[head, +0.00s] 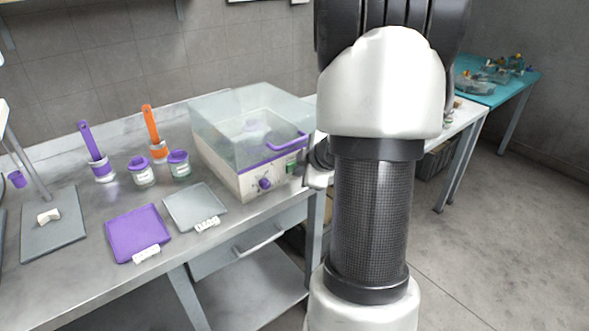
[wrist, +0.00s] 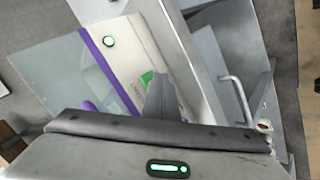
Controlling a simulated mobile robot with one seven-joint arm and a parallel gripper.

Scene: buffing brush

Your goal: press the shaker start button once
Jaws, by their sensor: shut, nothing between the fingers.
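The shaker (head: 238,165) is a white box with a clear lid and purple trim on the metal bench, left of my arm in the head view. Its front has a purple knob (head: 264,184) and a green display (head: 291,162). In the wrist view a round button with a green ring (wrist: 109,41) sits on the pale panel, beyond the green display (wrist: 147,78). My gripper (wrist: 160,92) is shut and empty; its fingers overlap the panel beside the display, and I cannot tell whether they touch. In the head view my gripper (head: 317,168) is mostly hidden behind my arm.
A purple tray (head: 138,231) and a grey tray (head: 194,206) lie left of the shaker. A drawer handle (wrist: 236,98) juts out near my gripper. A teal table (head: 490,93) stands behind right.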

